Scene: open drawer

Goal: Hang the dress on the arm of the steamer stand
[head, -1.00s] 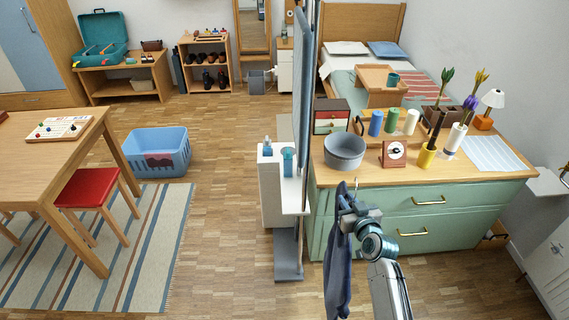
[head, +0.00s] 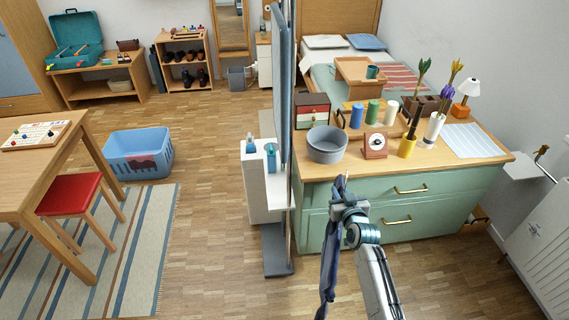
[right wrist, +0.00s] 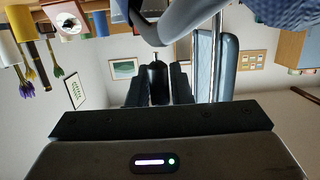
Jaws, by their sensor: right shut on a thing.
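The dark blue dress (head: 329,276) hangs down from my right gripper (head: 342,190), in front of the green drawer cabinet and to the right of the steamer stand. My right gripper is shut; in the right wrist view its fingers (right wrist: 158,84) close on a small dark piece, and blue patterned cloth (right wrist: 288,12) shows at the top edge. The steamer stand (head: 284,95) has a tall blue-grey board, a thin pole, a white unit (head: 256,195) and a grey base (head: 278,250). Its top is cut off in the head view. The dress is apart from the stand. My left gripper is not in view.
The green cabinet (head: 440,190) stands close behind my right gripper, with a grey pot (head: 327,146), a small framed dial (head: 375,145) and vases on top. A blue basket (head: 138,155) and a red stool (head: 68,193) are at left.

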